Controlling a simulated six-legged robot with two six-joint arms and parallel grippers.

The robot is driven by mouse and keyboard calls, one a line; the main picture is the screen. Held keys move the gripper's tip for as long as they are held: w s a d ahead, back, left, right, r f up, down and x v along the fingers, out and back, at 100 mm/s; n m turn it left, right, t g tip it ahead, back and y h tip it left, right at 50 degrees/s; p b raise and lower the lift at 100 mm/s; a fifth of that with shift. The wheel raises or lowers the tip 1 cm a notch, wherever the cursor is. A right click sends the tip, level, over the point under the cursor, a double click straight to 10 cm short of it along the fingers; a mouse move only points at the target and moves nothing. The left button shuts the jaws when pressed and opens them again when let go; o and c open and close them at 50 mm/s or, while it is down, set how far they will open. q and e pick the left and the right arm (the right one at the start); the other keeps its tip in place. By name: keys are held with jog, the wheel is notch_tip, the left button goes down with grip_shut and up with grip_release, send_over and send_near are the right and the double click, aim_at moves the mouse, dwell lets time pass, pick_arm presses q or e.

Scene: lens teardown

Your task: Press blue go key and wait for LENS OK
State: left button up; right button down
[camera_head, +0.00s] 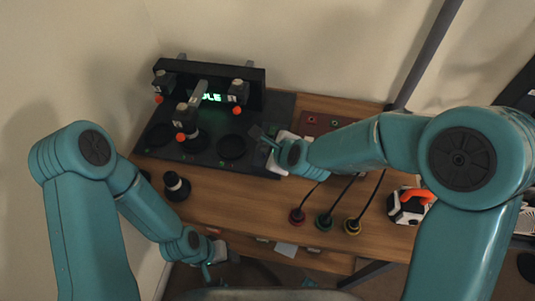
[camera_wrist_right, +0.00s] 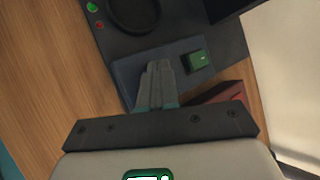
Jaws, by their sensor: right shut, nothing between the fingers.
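The dark test station (camera_head: 262,162) stands at the back of the wooden bench. Its display (camera_head: 210,97) glows green; the readable letters look like "LE", the rest is hidden by a post. My right gripper (camera_head: 262,136) is shut and empty over the station's right side. In the right wrist view its fingertips (camera_wrist_right: 158,68) are together over a blue-grey key panel (camera_wrist_right: 128,75), beside a green key (camera_wrist_right: 195,62). I see no blue key; the fingers may cover it. I cannot tell whether they touch the panel. My left gripper (camera_head: 207,273) hangs low, below the bench front, its jaws unclear.
Posts with red-orange knobs (camera_head: 181,137) stand over round dark wells (camera_head: 231,147). A black lens-like part (camera_head: 177,187) stands on the bench front left.

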jog(key=shift+f+b, duration=0.45)
jog(key=shift+b, duration=0.05)
dwell(0.8)
dwell(0.4)
jog(key=shift+r+p, duration=0.55)
jog(key=shift+r, duration=0.3)
jog(key=shift+r+p, duration=2.05)
jog(key=shift+r, duration=0.45)
